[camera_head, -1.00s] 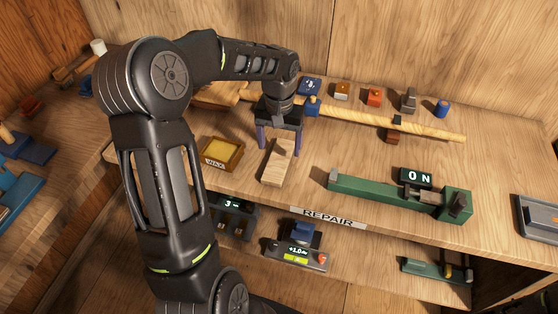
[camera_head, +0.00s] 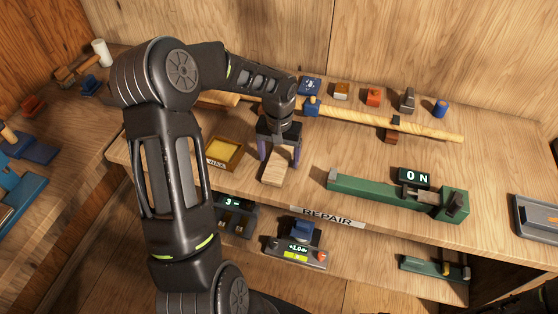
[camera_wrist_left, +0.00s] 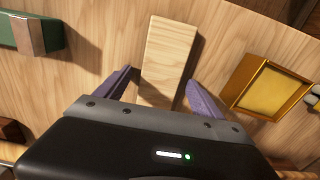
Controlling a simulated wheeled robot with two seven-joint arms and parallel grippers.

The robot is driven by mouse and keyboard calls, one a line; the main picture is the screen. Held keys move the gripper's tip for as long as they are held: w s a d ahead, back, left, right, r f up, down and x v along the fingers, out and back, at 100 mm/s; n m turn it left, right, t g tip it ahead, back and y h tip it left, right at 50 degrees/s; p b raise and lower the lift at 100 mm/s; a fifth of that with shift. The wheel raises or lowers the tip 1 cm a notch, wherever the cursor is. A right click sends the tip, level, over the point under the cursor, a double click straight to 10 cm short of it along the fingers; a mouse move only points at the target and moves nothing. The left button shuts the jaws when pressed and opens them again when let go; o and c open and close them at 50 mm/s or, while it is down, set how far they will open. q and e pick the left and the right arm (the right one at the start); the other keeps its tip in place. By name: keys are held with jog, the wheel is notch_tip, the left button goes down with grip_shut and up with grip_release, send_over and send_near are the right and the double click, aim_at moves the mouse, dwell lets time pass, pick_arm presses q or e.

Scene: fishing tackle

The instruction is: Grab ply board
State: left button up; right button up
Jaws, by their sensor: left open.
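The ply board is a small pale wooden block (camera_head: 275,172) lying on the bench near its front edge. It also shows in the left wrist view as a pale rectangle (camera_wrist_left: 168,55). My left gripper (camera_head: 279,160) is open above the far part of the board. In the left wrist view its two purple fingers (camera_wrist_left: 158,92) stand on either side of the board's near end, with a gap to each. The far part of the board sticks out beyond the fingers. My right gripper is not in view.
A yellow square tray (camera_head: 222,153) sits left of the board. A green bench device (camera_head: 385,194) with a "0 N" display (camera_head: 415,177) stands to the right. A long wooden rod (camera_head: 365,120) lies behind. The "REPAIR" label (camera_head: 327,217) marks the front edge.

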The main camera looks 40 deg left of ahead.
aim_at(279, 159)
pick_arm(q)
jog(key=shift+c, duration=0.5)
jog(key=c, duration=1.4)
jog(key=shift+r, duration=0.15)
notch_tip(279, 159, up, 10)
jog(key=shift+f+b, duration=0.1)
jog(key=shift+b, duration=0.8)
